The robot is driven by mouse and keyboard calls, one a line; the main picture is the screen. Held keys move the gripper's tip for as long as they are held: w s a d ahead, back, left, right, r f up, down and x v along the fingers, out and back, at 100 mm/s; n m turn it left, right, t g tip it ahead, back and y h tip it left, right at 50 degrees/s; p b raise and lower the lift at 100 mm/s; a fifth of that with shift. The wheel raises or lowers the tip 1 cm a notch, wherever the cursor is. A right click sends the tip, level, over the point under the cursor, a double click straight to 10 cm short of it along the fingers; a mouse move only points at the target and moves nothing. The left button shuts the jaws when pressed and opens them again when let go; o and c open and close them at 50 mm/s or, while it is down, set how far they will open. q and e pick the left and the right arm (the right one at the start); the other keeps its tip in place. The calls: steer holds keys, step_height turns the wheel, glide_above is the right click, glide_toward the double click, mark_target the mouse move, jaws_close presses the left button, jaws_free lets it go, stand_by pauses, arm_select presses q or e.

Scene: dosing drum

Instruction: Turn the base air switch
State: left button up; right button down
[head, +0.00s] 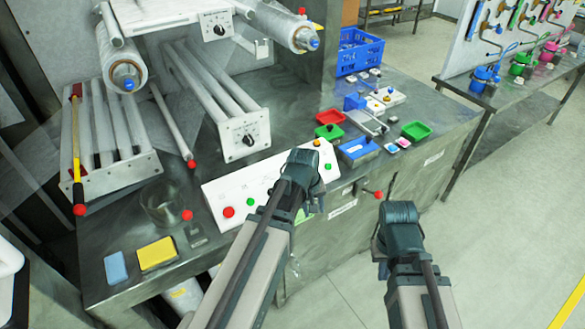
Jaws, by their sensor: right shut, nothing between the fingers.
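No label that I can read marks the base air switch. Black rotary knobs show on the lower roller unit's end plate (248,139) and on the upper unit's plate (219,30). A white control panel (232,190) with red and green buttons lies on the bench; a red-tipped lever (378,194) sticks out of the bench front. My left gripper (301,165) is over the right part of the panel and hides some of it; its fingers cannot be made out. My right gripper (390,184) is shut and empty, in front of the bench near the red-tipped lever.
The metal bench (130,225) carries a yellow block (157,254), a blue block (116,267), a clear beaker (161,207) and small red, green and blue trays. A blue crate (360,52) stands at the back. Open floor (510,210) lies to the right.

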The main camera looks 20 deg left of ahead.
arm_select(q)
steer(key=w+a+r+n+t+p, duration=0.1)
steer(key=w+a+r+n+p, duration=0.2)
steer(key=a, duration=0.4)
steer(key=w+a+r+n+t+p, duration=0.2)
steer(key=w+a+r+n, duration=0.1)
steer(key=a+r+n, duration=0.25)
arm_select(e)
step_height(320, 180, up, 7)
arm_select(q)
steer(key=shift+m, duration=0.45)
steer(key=b+x, duration=0.6)
steer(key=x, duration=0.1)
steer(key=b+x, duration=0.7)
steer(key=shift+s+a+f, duration=0.15)
steer(key=shift+a+f, duration=0.05)
arm_select(e)
step_height(320, 180, down, 13)
arm_select(q)
jaws_close()
